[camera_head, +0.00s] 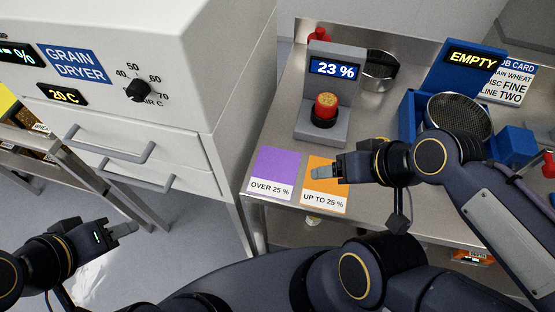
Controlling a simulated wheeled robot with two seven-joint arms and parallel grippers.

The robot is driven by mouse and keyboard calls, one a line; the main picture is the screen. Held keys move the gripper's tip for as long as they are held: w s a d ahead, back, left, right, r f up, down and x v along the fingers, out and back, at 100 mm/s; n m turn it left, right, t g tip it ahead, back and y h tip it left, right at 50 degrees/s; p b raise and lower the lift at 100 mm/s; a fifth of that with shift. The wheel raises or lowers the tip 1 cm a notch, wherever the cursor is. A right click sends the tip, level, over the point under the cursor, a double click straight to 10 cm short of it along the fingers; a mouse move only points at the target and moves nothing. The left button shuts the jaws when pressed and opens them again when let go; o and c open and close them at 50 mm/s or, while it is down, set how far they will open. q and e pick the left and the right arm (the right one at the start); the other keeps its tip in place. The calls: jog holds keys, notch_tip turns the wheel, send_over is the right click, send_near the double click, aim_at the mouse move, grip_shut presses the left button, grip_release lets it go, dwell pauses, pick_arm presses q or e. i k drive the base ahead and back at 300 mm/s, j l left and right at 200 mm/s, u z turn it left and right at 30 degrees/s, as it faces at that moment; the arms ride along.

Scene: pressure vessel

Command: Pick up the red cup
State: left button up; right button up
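The red cup (326,104) stands upright on the black seat of the grey meter (344,88), whose display reads 23 %. Tan grain shows at the cup's top. My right gripper (323,172) is over the orange card, in front of the meter and apart from the cup. Its fingers look like one grey piece from here, so their gap is hidden. My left gripper (122,229) is at the lower left, over the floor and far from the cup. Its fingers also overlap in view, and nothing shows in them.
A purple card (275,173) "OVER 25 %" and an orange card (326,199) "UP TO 25 %" lie at the steel table's front. A metal pan (380,74) stands behind the meter. A sieve (459,115) sits at a blue "EMPTY" stand (468,66). The grain dryer (150,60) is left.

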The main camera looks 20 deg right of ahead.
aim_at(326, 104)
jog(key=z, duration=1.3)
jog(key=k+j+u, duration=0.15)
jog(key=j, duration=0.4)
jog(key=k+j+u, duration=0.15)
jog(key=j, duration=0.4)
jog(key=k+j+u, duration=0.15)
jog(key=j, duration=0.4)
jog(key=i, duration=0.55)
